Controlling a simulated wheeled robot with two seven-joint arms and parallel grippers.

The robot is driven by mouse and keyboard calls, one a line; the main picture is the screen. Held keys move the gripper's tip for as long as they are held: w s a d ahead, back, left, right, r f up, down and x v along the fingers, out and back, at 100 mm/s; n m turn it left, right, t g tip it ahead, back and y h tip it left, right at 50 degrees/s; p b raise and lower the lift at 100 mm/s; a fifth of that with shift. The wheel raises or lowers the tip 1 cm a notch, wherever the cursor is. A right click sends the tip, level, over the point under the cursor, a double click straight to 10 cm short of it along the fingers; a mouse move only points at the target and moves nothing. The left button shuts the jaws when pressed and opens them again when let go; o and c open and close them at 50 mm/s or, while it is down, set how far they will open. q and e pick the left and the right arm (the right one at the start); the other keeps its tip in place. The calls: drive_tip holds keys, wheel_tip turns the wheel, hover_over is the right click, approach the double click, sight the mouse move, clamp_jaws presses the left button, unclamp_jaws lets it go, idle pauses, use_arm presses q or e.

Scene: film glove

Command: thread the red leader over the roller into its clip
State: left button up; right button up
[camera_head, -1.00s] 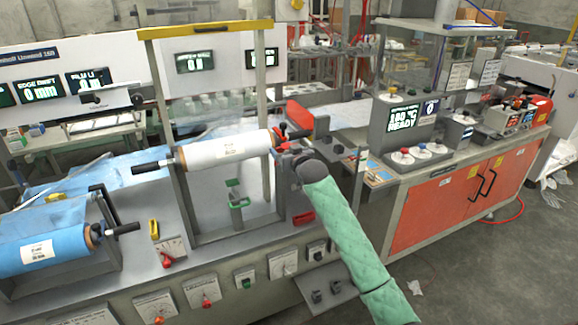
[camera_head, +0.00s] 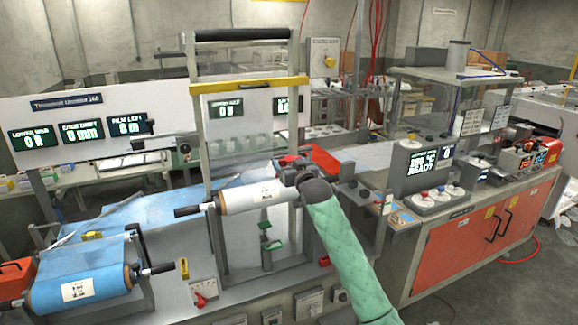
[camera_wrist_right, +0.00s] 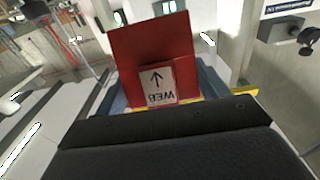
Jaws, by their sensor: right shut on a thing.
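The red leader (camera_wrist_right: 150,50) stands up from my right gripper in the right wrist view. It carries a white label with an arrow and the word WEB, upside down. My right gripper (camera_wrist_right: 155,108) is shut on its lower part. In the head view the right gripper (camera_head: 292,162) is above the right end of the white roller (camera_head: 255,195), partly hidden by my wrist. I cannot tell if the leader touches the roller. A small green fitting (camera_head: 268,228) is on the frame below the roller; I cannot tell whether it is the clip. My left gripper is not in view.
A blue film roll (camera_head: 80,290) is at the lower left. An upright frame with a yellow bar (camera_head: 250,84) stands behind the roller. A red part (camera_head: 325,160) lies just right of the gripper. An orange cabinet (camera_head: 470,240) is at the right.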

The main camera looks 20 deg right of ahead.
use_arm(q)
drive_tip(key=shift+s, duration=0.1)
use_arm(e)
drive_tip(key=shift+w+f, duration=0.15)
drive_tip(key=shift+f, duration=0.15)
use_arm(q)
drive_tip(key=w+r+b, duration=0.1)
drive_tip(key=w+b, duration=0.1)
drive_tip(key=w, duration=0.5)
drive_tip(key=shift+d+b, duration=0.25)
drive_tip(key=shift+b, duration=0.1)
use_arm(e)
drive_tip(key=w+f, duration=0.4)
drive_tip(key=shift+w+f, duration=0.2)
drive_tip(key=shift+w, duration=0.1)
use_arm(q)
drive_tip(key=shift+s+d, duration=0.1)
use_arm(e)
drive_tip(key=shift+a, duration=0.1)
